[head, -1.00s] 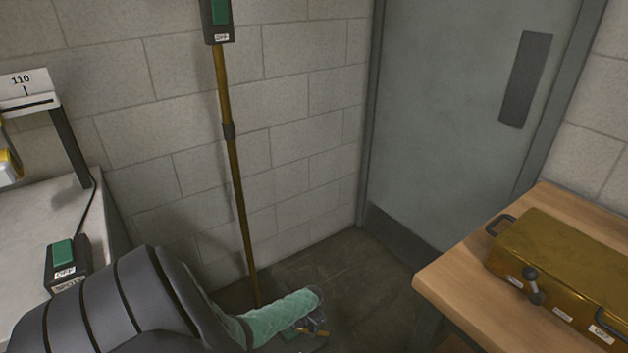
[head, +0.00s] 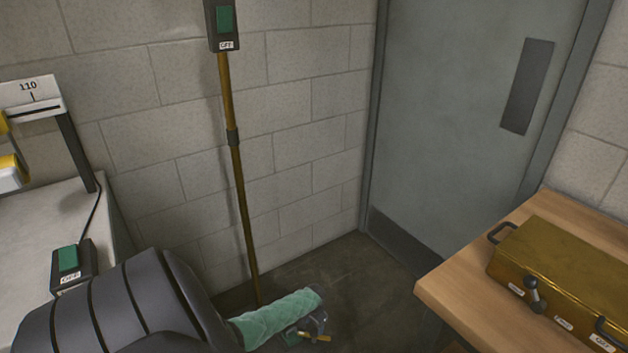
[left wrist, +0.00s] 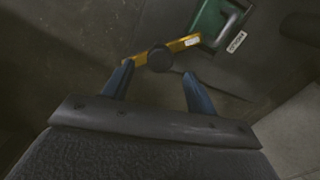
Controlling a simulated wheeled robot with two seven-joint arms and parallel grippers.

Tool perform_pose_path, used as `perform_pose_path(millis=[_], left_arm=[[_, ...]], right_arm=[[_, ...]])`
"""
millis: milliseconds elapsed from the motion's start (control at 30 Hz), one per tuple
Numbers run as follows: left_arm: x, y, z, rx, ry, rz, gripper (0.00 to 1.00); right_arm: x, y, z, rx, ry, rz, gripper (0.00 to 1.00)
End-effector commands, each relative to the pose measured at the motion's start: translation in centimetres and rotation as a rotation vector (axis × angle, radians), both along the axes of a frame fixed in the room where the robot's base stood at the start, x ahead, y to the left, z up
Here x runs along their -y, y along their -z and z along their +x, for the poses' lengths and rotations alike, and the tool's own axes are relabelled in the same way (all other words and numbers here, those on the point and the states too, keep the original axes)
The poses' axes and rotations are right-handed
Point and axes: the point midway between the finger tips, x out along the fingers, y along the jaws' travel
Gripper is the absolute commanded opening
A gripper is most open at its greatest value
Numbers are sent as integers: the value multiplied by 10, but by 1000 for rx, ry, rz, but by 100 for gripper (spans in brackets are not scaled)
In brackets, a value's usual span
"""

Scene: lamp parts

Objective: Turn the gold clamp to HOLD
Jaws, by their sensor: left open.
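A gold bar with a dark round knob at its middle, which looks like the gold clamp (left wrist: 182,45), shows in the left wrist view. My right gripper is not in view.
A green labelled part (left wrist: 218,22) lies beyond the bar. A gold pole (head: 240,190) with a green switch (head: 225,22) marked OFF stands by the wall. A gold box (head: 560,270) with a dark lever sits on the wooden table (head: 450,285) at right. Another switch (head: 70,262) is at left.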

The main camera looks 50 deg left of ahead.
Motion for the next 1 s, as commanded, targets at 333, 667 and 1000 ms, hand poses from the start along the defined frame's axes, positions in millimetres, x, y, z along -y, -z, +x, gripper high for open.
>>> perform_pose_path(millis=[333,667,1000], left_arm=[[0,-39,0,-1,0,1,57],[0,-41,0,-1,0,1,57],[1,-41,0,-1,1,0,57]], right_arm=[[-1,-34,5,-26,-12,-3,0],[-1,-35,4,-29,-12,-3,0],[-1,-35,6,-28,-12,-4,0]])
